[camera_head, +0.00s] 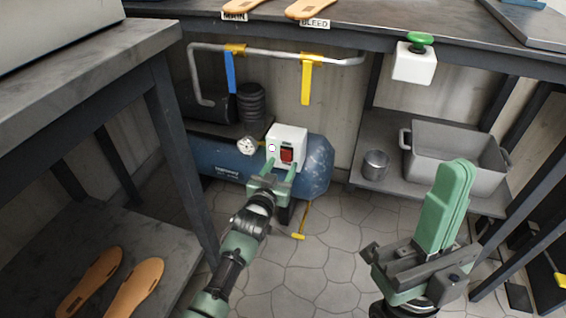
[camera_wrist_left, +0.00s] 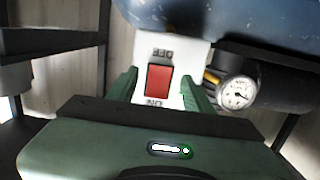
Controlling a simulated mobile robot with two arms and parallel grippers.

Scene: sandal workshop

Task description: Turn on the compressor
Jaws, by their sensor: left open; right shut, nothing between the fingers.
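The compressor (camera_head: 316,168) is a blue tank under the bench in the head view. A white switch box (camera_head: 290,136) with a red rocker switch (camera_head: 287,155) sits on it. My left gripper (camera_head: 282,164) is open in front of the box. In the left wrist view its green fingers flank the red switch (camera_wrist_left: 159,79), with OFF and ON lettering on the box, upside down. I cannot tell whether the fingers touch the box. A round gauge (camera_head: 247,146) is beside the box. My right gripper (camera_head: 458,168) is shut and empty, at the right, away from the compressor.
A pipe with a blue lever (camera_head: 230,72) and a yellow lever (camera_head: 306,82) runs above the compressor. A yellow-handled drain (camera_head: 299,236) hangs below. Soles (camera_head: 135,288) lie on the left shelf.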

